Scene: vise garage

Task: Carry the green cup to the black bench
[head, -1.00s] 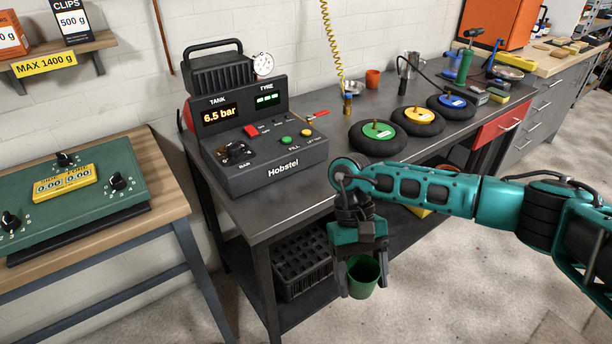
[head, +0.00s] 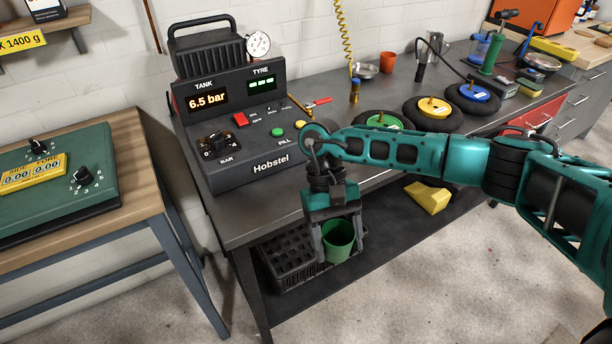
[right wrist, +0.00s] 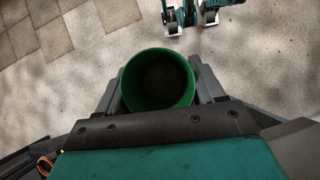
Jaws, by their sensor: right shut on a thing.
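The green cup (head: 338,241) is held by my right gripper (head: 338,250), one finger on each side of it. In the right wrist view the cup (right wrist: 157,80) sits between the fingers with its open mouth facing the camera, and its inside looks dark and empty. The black bench (head: 262,214) has a dark top, and the cup is in front of its front edge, below the level of the top. Behind the cup are the lower shelf and a black crate. My left gripper does not show in the head view.
A Hobstel tyre console (head: 235,135) fills the bench's left end. A black crate (head: 285,262) and a yellow wedge (head: 428,197) are on the lower shelf. A wooden table (head: 140,160) stands at left.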

